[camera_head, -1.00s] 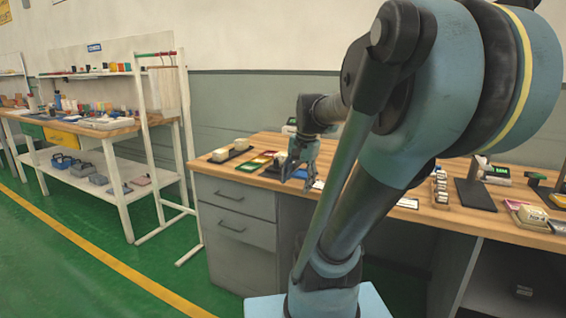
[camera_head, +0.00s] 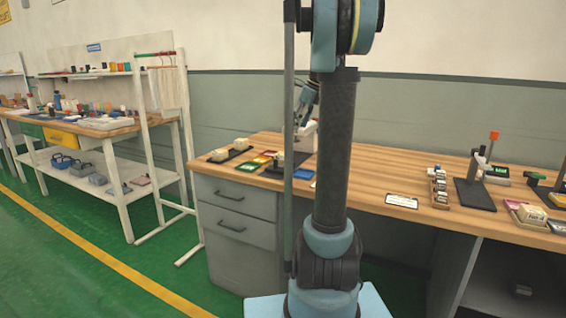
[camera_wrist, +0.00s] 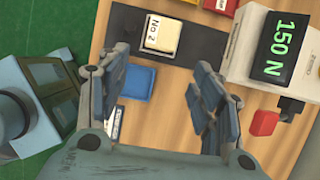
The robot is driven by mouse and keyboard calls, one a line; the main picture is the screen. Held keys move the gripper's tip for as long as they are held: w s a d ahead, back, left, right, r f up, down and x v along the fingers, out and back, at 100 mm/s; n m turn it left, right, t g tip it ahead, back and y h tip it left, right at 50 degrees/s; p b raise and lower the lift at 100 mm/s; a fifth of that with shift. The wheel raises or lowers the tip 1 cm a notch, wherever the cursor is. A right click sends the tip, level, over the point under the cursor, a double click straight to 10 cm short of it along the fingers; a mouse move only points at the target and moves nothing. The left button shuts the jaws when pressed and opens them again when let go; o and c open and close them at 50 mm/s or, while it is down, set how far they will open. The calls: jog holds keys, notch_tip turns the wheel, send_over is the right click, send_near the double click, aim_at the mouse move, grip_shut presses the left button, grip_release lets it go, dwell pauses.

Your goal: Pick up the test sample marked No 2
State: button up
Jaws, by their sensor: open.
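In the head view my gripper is mostly hidden behind my arm, above the bench's left half. I cannot read the No 2 mark in the head view.
A blue square (camera_wrist: 138,82) lies on the bench between the fingers in the wrist view. A device (camera_wrist: 277,50) reading "150 N" stands right of the mat, near a red block (camera_wrist: 264,122). The wooden bench (camera_head: 365,177) has clear room in the middle.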

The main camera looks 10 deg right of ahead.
send_near(283, 154)
jog(key=x, duration=0.5)
jog(key=shift+d+f, duration=0.3)
jog(key=shift+d, duration=0.05)
jog(key=f, duration=0.1)
jog(key=w+a+f, duration=0.1)
jog(key=a+f, duration=0.1)
jog(key=shift+w+f, duration=0.2)
jog(key=shift+w, duration=0.1)
jog(key=shift+w+a+f, duration=0.1)
jog(key=shift+a+f, duration=0.05)
jog(key=shift+f, duration=0.4)
jog(key=c, duration=0.8)
